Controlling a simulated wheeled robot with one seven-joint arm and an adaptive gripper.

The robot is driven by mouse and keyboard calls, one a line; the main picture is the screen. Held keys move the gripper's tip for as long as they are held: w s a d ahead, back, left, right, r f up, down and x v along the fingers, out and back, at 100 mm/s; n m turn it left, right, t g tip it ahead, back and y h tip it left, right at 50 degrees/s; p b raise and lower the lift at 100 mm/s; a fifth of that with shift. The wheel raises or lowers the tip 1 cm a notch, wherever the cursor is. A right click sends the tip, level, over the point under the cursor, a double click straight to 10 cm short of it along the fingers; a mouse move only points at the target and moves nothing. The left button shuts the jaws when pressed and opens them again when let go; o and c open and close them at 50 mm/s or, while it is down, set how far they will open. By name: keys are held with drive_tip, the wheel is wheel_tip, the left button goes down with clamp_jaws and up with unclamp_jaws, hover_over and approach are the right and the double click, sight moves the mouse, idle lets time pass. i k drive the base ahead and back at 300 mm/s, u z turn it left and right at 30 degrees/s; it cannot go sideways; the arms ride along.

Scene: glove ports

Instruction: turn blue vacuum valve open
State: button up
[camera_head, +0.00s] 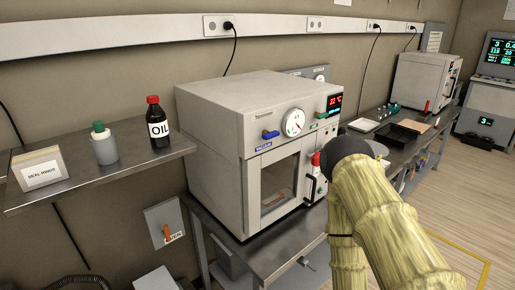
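The blue vacuum valve (270,134) is a small lever handle on the upper front of a beige box-shaped oven (208,140). It lies roughly level across the panel, above a blue label reading VACUUM (263,147). A round gauge (293,122) is just right of it. My arm (375,205), in a pale yellow ribbed sleeve with a dark joint, rises at the right of the oven. Nothing of mine touches the blue valve. My gripper's fingers do not show.
A red-topped part (315,159) and a black door handle (308,188) are on the oven's right front. The oven stands on a metal bench (262,262). A shelf (95,178) at left holds an oil bottle (157,122), a green-capped bottle (104,146) and a seal-rings box (40,170).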

sight(267, 134)
drive_tip(key=u, duration=1.05)
drive_tip(key=k, duration=0.7)
